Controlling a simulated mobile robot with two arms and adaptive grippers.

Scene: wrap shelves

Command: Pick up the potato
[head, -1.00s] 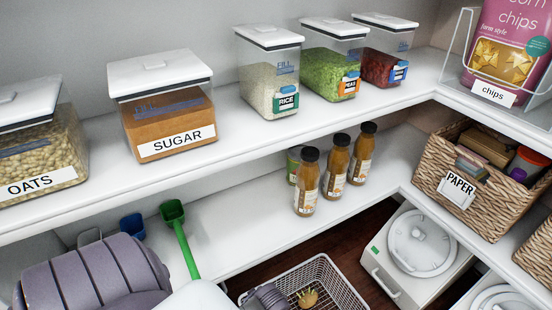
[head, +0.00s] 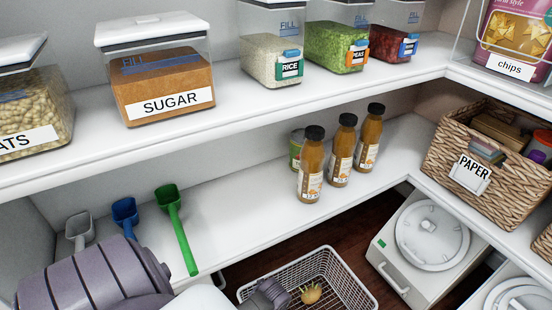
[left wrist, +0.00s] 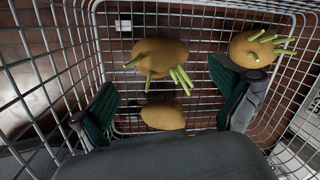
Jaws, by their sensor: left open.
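A brown potato (head: 311,292) with pale sprouts lies in a white wire basket (head: 345,268) on the floor. In the left wrist view, a sprouted potato (left wrist: 160,58) lies toward the far side of the basket, another sprouted potato (left wrist: 255,45) lies at the upper right, and a smoother potato (left wrist: 163,115) lies nearer, between the finger lines. My left gripper (left wrist: 168,95) is open, its two dark green finger pads apart with nothing held. In the head view my left gripper (head: 272,292) is over the basket's left part, left of the visible potato. My right gripper is not in view.
A white shelf above the basket holds several sauce bottles (head: 341,151) and green (head: 176,222), blue (head: 125,213) and grey (head: 79,230) scoops. A white-lidded bin (head: 425,240) stands right of the basket. The basket's wire walls surround the gripper.

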